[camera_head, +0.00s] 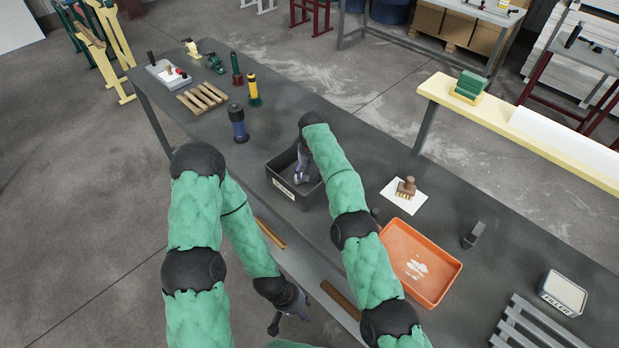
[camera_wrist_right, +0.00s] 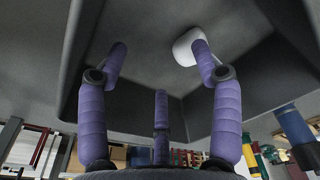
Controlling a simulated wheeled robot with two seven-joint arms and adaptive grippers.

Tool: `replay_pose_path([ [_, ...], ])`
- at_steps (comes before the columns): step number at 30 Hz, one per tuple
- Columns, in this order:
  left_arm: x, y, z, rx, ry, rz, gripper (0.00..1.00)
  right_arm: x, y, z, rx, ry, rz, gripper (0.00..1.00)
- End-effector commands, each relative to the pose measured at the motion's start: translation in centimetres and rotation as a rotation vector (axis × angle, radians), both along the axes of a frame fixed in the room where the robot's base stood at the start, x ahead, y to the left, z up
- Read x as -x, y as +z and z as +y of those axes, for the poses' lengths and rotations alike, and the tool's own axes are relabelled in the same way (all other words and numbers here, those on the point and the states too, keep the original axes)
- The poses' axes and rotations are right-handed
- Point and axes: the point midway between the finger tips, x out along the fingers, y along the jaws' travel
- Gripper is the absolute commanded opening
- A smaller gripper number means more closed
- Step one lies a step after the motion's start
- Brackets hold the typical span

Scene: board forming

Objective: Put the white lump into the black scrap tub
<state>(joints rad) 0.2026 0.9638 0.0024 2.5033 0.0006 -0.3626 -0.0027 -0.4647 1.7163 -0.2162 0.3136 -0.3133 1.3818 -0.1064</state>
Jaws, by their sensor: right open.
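The black scrap tub (camera_head: 313,192) stands on the dark bench with a pale label on its near side. My right gripper (camera_head: 300,177) reaches down into the tub. In the right wrist view my right gripper (camera_wrist_right: 155,48) has its purple fingers spread wide. The white lump (camera_wrist_right: 186,47) shows there against the tub's dark inside, by the tip of the right-hand finger, which partly covers it. I cannot tell whether they touch. The lump is not clear in the head view. My left gripper (camera_head: 293,303) hangs low at the bench's near side; its finger opening is unclear.
An orange tray (camera_head: 445,290) with white scraps lies right of the tub. A brown stamp or brush (camera_head: 406,187) stands on a white sheet. A blue-and-black bottle (camera_head: 238,124) stands behind-left of the tub. A filler box (camera_head: 563,292) and grey rack (camera_head: 535,327) lie far right.

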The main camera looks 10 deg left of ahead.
Motion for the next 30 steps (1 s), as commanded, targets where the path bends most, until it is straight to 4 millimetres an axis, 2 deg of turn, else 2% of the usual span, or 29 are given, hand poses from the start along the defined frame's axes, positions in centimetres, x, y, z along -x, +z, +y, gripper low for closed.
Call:
replay_pose_path([
  [5, 0.0, 0.0, 0.0, 0.0, 0.0, 0.0, 0.4, 0.1, 0.8, 0.0, 0.0, 0.0, 0.0, 0.66],
  [11, 0.0, 0.0, 0.0, 0.0, 0.0, 0.0, 0.4, 0.3, 2.7, -0.1, -0.001, 0.0, -0.001, 0.66],
  [15, 0.0, 0.0, 0.0, 0.0, 0.0, 0.0, 0.4, 0.5, 5.7, -0.2, -0.002, 0.001, -0.003, 0.66],
  [21, 0.0, 0.0, 0.0, 0.0, 0.0, 0.0, 0.4, 0.8, 9.0, -0.5, -0.001, 0.0, -0.002, 0.66],
  [30, 0.0, 0.0, 0.0, 0.0, 0.0, 0.0, 0.4, 1.1, 11.6, -0.6, -0.001, 0.0, -0.002, 0.66],
])
